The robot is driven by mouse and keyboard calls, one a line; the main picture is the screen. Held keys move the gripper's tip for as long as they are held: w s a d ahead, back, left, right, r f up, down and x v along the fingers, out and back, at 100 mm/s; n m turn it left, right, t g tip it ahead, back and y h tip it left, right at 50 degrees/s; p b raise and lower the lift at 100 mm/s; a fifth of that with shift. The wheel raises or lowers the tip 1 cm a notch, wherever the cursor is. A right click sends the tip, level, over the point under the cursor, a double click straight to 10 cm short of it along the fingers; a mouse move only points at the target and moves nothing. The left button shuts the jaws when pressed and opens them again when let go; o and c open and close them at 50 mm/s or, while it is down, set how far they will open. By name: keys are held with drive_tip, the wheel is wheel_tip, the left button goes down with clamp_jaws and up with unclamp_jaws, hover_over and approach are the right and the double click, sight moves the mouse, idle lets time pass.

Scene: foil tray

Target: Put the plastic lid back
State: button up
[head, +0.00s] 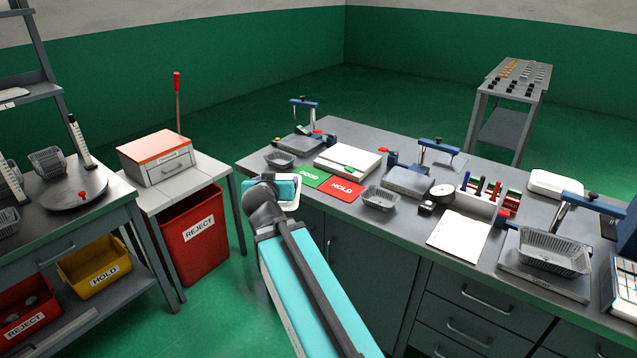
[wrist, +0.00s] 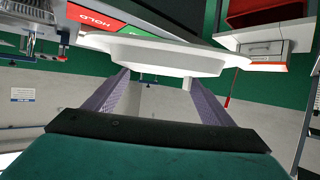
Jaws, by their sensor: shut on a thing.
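My gripper (wrist: 156,78) is shut on the plastic lid (wrist: 150,55), a white, shallow piece with a flared rim. The lid spans the space beyond both fingers in the wrist view. In the head view the lid (head: 292,207) shows as a white rim at the left end of the grey bench, partly hidden by my arm. Whether it touches the bench I cannot tell. A foil tray (head: 378,198) sits right of the lid, beyond the red HOLD card. Another foil tray (head: 279,159) sits behind, and a larger one (head: 555,250) rests on a plate at right.
The grey bench (head: 335,213) carries green GOOD (head: 313,176) and red HOLD (head: 342,188) cards, a white scale (head: 347,160), clamp stands, a pen rack (head: 480,197) and paper (head: 459,236). A red REJECT bin (head: 197,232) stands left, with open floor between it and the bench.

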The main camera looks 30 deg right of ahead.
drive_tip(key=w+a+r+n+t+y, duration=0.1)
drive_tip(key=w+a+r+n+y, duration=0.1)
drive_tip(key=a, duration=0.4)
drive_tip(key=w+a+r+n+t+y, duration=0.1)
drive_tip(key=w+a+r+n+y, duration=0.1)
drive_tip(key=a, duration=0.4)
drive_tip(key=shift+w+a+r+n+y, duration=0.25)
drive_tip(key=shift+r+n+y, duration=0.2)
drive_tip(key=shift+n+y, duration=0.7)
drive_tip(key=shift+s, duration=0.15)
